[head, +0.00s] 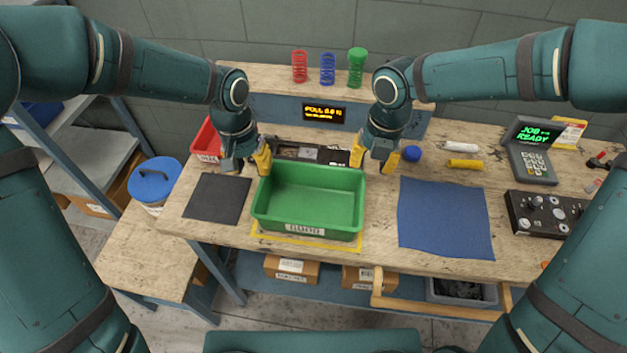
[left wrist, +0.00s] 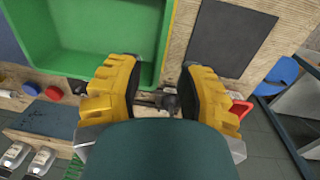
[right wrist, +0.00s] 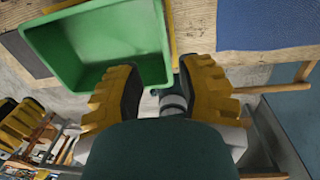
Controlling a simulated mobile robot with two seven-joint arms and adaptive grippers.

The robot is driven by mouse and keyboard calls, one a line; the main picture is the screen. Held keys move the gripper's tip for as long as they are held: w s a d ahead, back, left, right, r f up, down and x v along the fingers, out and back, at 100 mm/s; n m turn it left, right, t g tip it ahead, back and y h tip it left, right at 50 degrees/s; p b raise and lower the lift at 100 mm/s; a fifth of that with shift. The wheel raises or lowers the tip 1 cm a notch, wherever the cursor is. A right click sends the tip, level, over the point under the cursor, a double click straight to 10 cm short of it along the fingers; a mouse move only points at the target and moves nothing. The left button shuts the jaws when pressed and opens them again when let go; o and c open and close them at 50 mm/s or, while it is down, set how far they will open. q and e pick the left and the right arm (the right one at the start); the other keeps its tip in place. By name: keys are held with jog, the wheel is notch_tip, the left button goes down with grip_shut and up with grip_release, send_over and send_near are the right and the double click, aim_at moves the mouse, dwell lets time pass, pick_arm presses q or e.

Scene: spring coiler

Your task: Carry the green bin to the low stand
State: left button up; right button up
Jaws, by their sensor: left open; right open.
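The green bin (head: 310,203) sits upright on the wooden workbench, empty inside, with a white label on its front. My left gripper (head: 249,165) is open at the bin's left rear corner. In the left wrist view the bin's side wall (left wrist: 166,40) lies ahead of the gap between its fingers. My right gripper (head: 374,164) is open at the right rear corner. In the right wrist view the bin's side wall (right wrist: 165,45) lies ahead of its finger gap. Whether any finger touches the bin is unclear. The low stand (head: 150,262) is a lower wooden table at the left.
A blue-lidded bucket (head: 155,185) stands at the low stand's back; its front top is clear. A black mat (head: 217,199) and a blue cloth (head: 444,218) flank the bin. A red bin (head: 205,142) stands behind left. A drawer (head: 435,303) juts out at front right.

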aim_at(266, 210)
pick_arm(q)
jog(key=shift+a+r, duration=0.1)
jog(key=shift+r, duration=0.2)
pick_arm(e)
jog(key=shift+d+r, duration=0.1)
jog(key=shift+r, duration=0.2)
